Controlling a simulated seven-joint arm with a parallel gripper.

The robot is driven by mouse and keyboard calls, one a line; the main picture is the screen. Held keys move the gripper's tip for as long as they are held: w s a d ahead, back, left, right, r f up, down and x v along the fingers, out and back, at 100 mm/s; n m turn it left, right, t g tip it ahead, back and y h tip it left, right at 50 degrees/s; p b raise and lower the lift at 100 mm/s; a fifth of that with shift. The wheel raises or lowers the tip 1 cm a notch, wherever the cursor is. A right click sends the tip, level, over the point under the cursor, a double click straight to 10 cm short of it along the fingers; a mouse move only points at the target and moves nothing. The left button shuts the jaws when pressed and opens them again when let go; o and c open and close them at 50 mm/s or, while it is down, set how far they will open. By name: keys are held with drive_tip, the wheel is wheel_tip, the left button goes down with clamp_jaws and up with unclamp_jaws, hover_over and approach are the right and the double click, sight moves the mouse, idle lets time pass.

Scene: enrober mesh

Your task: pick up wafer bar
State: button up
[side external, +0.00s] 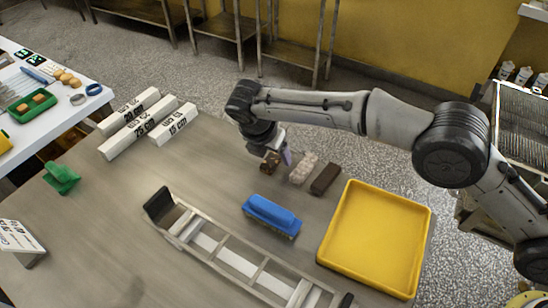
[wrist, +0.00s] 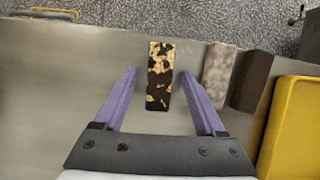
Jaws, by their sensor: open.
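Three bars lie side by side near the far edge of the table; I cannot tell for sure which one is the wafer bar. In the wrist view, a dark bar with golden pieces (wrist: 160,62) lies between the spread purple fingers of my gripper (wrist: 160,73), with a gap on each side. A pale, speckled bar (wrist: 217,63) and a plain dark brown bar (wrist: 251,80) lie to its right. In the side view, my gripper (side external: 281,157) points down at the gold-flecked bar (side external: 268,161), partly hiding it.
A yellow tray (side external: 346,190) stands right of the bars. A blue-handled brush (side external: 271,214) and a ladder-like frame (side external: 234,262) lie nearer the front. Bare table lies left of the bars.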

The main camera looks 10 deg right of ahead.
sight(275, 159)
drive_tip(key=c, duration=1.1)
drive_tip(key=shift+r, duration=0.4)
drive_tip(key=r, duration=0.3)
drive_tip(key=shift+s+d, duration=0.15)
drive_tip(key=shift+s, duration=0.05)
drive_tip(key=s+d+r, duration=0.2)
drive_tip(key=s+r, duration=0.1)
drive_tip(key=s+d+r, duration=0.3)
drive_tip(key=s, duration=0.1)
drive_tip(key=s+d+r, duration=0.3)
drive_tip(key=shift+s, duration=0.4)
